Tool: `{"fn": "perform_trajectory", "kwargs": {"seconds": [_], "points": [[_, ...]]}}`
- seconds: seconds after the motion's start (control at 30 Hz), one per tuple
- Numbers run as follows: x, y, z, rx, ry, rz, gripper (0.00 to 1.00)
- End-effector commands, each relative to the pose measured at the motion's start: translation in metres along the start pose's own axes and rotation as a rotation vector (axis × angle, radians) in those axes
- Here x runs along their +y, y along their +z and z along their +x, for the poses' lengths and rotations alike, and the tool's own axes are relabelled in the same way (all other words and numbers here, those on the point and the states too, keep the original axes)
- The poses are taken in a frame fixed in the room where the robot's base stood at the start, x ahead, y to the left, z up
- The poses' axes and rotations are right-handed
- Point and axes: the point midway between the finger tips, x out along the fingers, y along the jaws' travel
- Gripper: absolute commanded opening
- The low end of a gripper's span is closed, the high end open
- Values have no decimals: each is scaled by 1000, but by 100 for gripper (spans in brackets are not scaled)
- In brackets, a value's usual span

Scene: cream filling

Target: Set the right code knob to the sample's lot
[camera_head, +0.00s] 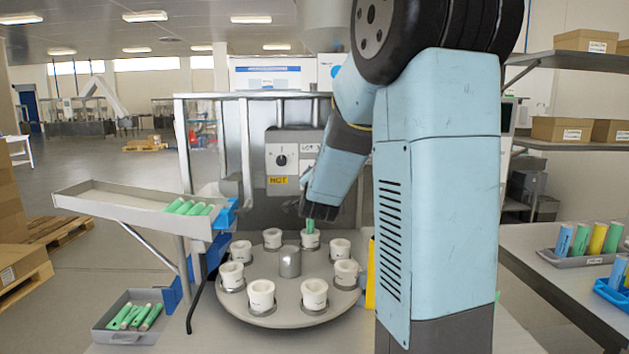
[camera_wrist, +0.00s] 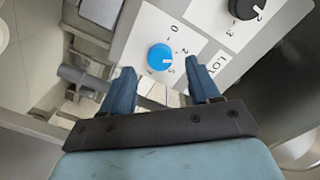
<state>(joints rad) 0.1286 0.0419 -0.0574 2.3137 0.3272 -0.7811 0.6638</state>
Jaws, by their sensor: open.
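My gripper (camera_wrist: 160,70) is open in the wrist view, with its two blue fingers apart and empty. A blue knob (camera_wrist: 159,57) on a pale panel shows just beyond and between the fingertips. A black knob (camera_wrist: 243,8) with digits 2 and 3 is at the top. In the head view the arm covers part of the panel, and only one black knob (camera_head: 281,160) shows. I cannot read any sample's lot.
A round turntable (camera_head: 265,318) with several white cups stands below the panel. One back cup (camera_head: 311,240) has green items in it. A chute (camera_head: 120,203) with green tubes is at the left, and a grey bin (camera_head: 118,335) sits below. A shelf (camera_head: 580,60) is at the right.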

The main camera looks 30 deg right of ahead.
Motion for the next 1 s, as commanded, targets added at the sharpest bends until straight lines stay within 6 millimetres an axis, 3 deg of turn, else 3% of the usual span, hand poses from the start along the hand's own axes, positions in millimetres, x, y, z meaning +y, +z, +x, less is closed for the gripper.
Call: {"fn": "perform_trajectory", "kwargs": {"seconds": [0.2, 0.5, 0.7, 1.0], "points": [[-1, 0, -41, 0, -2, 0, 61], [-1, 1, -84, 0, -2, 0, 61], [0, 1, -96, 0, -1, -1, 61], [0, 2, -97, 0, -1, -1, 61]]}}
